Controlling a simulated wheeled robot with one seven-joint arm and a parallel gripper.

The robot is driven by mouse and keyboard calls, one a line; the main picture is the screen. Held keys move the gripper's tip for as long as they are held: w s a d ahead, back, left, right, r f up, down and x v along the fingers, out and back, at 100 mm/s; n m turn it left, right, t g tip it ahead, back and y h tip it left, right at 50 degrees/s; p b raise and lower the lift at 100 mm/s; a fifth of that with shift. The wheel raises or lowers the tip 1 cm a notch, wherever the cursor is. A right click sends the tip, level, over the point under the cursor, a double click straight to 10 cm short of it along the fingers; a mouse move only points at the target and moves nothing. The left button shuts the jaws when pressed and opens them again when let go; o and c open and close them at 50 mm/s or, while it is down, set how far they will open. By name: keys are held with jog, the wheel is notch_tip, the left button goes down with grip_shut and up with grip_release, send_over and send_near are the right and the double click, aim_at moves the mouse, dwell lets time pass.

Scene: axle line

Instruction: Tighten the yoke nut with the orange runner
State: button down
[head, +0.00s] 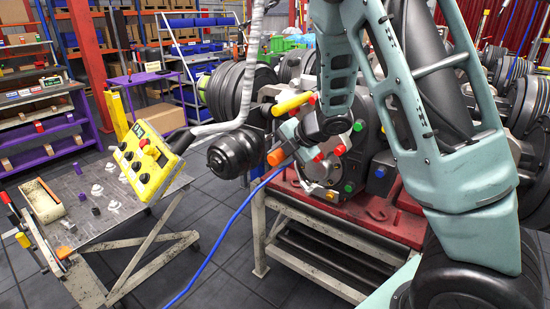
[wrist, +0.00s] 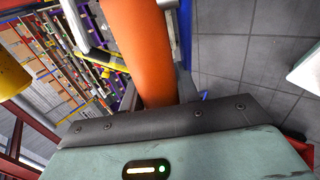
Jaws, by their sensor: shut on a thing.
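My gripper (head: 286,140), at the end of the teal arm, is in front of the axle housing (head: 316,194). It is shut on the orange runner. The runner's orange end (head: 277,156) points down-left in the head view. In the wrist view the orange runner (wrist: 142,48) stretches away from the dark jaw edge. Several red, green and blue caps show on and around the housing, some close to my gripper. I cannot make out which part is the yoke nut, or whether the runner touches it; my arm hides part of the housing.
A yellow control box (head: 147,165) hangs left of my gripper, with a round black part (head: 230,153) between them. A steel cart (head: 75,203) with small parts stands at the left. A blue hose (head: 227,228) runs across the floor. A red-topped stand (head: 360,218) carries the axle. Floor between cart and stand is otherwise clear.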

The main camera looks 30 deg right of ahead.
jog(key=shift+w+d+r, duration=0.1)
dwell(0.3)
jog(key=shift+w+d, duration=0.1)
jog(key=shift+d, duration=0.2)
jog(key=shift+w+d+p, duration=0.25)
jog(key=shift+w+d, duration=0.05)
jog(key=shift+d, duration=0.55)
jog(key=shift+w+d+p, duration=0.25)
jog(key=shift+d, duration=0.6)
dwell(1.9)
jog(key=shift+s+a+b, duration=0.15)
jog(key=shift+s+a, duration=0.25)
jog(key=shift+a, duration=0.7)
jog(key=shift+s+a+b, duration=0.2)
jog(key=shift+s+a, duration=0.15)
jog(key=shift+a, duration=0.8)
jog(key=shift+s+a+b, duration=0.15)
jog(key=shift+s+a, duration=0.25)
jog(key=shift+a, duration=0.7)
